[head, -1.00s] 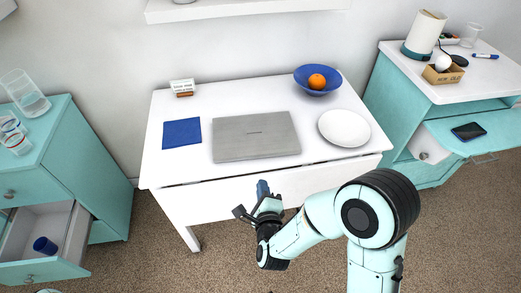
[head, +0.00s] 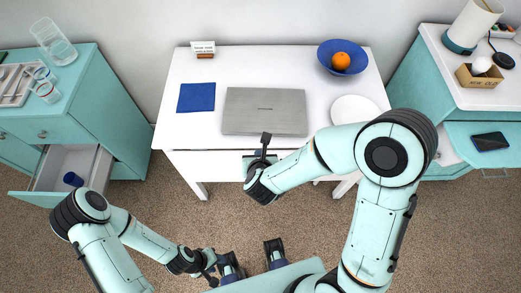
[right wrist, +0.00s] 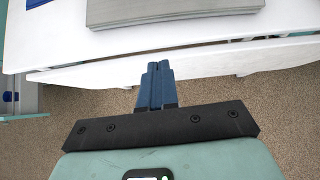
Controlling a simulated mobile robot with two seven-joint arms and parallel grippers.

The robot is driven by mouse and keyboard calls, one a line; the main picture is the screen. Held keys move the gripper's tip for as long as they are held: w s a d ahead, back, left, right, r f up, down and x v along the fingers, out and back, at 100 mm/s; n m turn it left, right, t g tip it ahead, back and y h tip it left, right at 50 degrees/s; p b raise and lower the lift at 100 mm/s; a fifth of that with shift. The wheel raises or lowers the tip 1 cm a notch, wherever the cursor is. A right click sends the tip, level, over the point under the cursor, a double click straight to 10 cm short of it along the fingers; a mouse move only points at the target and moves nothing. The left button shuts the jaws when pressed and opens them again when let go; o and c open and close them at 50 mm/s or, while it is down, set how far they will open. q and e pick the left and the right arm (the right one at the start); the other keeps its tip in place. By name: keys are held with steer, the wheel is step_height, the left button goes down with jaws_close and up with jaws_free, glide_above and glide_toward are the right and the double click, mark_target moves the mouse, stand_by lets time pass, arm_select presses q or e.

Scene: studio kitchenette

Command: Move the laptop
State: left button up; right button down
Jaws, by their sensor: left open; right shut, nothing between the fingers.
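The laptop (head: 264,111) is grey and closed. It lies flat on the white table (head: 215,70), near the middle front; its front edge also shows at the top of the right wrist view (right wrist: 170,10). My right gripper (right wrist: 158,82) is shut and empty, its blue fingers together, just in front of the table's front edge and apart from the laptop. My left gripper (head: 209,270) is low at the bottom of the head view, well away from the table; it is open, though its fingers are small in the picture.
On the table are a blue cloth (head: 196,97) left of the laptop, a white plate (head: 353,107) right, a blue bowl (head: 328,62) with an orange, and a small sign (head: 203,48). An open drawer (head: 75,165) juts out at left. A phone (head: 490,141) lies at right.

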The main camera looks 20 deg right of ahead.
mark_target(257, 109)
steer(key=x, duration=0.6)
steer(key=shift+f, duration=0.1)
arm_select(q)
steer(key=shift+w+r+p, duration=0.25)
steer(key=shift+r+p, duration=0.15)
steer(key=shift+r, duration=0.05)
steer(key=shift+w+r+p, duration=0.2)
steer(key=shift+r+p, duration=0.2)
steer(key=shift+r, duration=0.05)
arm_select(e)
steer(key=shift+w+d+f, duration=0.1)
steer(key=shift+w+d, duration=0.1)
steer(key=shift+w, duration=0.55)
steer(key=shift+w+d+f, duration=0.1)
steer(key=shift+w+d, duration=0.1)
steer(key=shift+w, duration=0.55)
steer(key=shift+w+d, duration=0.2)
steer(key=shift+w, duration=0.6)
